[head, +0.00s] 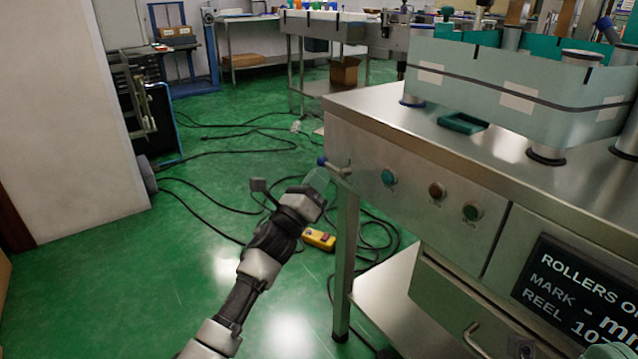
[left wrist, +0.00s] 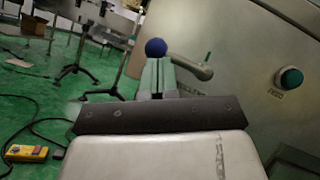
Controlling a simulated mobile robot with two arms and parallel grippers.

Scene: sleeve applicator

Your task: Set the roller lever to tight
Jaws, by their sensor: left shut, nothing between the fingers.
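The roller lever (head: 340,169) is a short metal arm with a blue ball knob (head: 322,161), at the left end of the machine's front panel. In the left wrist view the lever arm (left wrist: 192,67) runs from its pivot on the panel toward the blue knob (left wrist: 156,47). My left gripper (head: 318,179) is just below and beside the knob. Its pale green fingers (left wrist: 157,78) are shut with nothing between them; the knob shows just beyond their tips. I cannot tell whether they touch it.
A green button (head: 389,177) and other buttons sit right of the lever on the panel. The steel tabletop (head: 375,95) carries rollers and a pale band (head: 470,82). A yellow control box (head: 319,239) and cables lie on the green floor. The floor left of my arm is largely open.

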